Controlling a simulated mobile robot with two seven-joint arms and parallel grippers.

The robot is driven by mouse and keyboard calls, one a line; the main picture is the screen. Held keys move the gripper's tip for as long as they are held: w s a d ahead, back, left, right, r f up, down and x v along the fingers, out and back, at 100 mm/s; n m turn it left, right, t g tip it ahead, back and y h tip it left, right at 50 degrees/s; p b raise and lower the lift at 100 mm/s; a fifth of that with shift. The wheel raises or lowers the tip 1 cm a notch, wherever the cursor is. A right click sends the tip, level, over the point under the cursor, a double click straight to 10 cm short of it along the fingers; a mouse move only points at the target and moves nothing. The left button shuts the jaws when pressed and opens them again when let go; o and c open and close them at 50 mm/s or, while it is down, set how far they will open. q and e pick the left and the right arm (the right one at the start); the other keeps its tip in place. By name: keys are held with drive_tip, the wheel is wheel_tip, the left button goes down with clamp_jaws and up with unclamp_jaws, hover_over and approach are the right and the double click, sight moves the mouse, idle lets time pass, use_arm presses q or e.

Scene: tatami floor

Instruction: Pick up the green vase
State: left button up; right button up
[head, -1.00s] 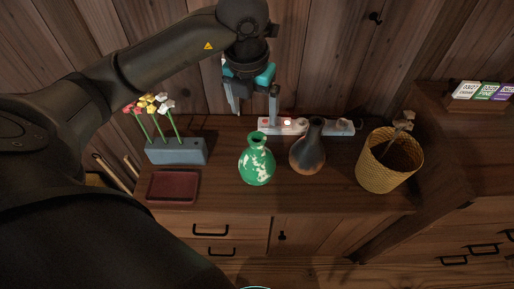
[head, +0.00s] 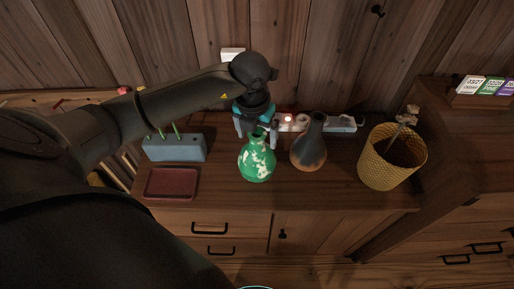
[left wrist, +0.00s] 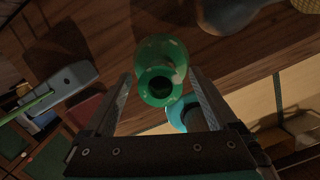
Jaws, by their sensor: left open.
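The green vase (head: 257,160) with white patches stands upright on the wooden cabinet top in the head view. My left gripper (head: 257,131) is above it, with its fingers on either side of the vase's neck. In the left wrist view the vase (left wrist: 161,66) shows its dark round mouth between the two open fingers of the left gripper (left wrist: 158,82). I see no clear contact between the fingers and the vase. My right gripper is not in view.
A dark grey-brown vase (head: 308,152) stands close to the right. A power strip (head: 342,124) lies behind. A yellow basket (head: 379,168) is further right. A grey-blue flower holder (head: 173,149) and a red tray (head: 171,184) are at left.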

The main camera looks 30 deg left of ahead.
use_arm(q)
clamp_jaws()
idle(0.8)
drive_tip(key=shift+w+r, duration=0.1)
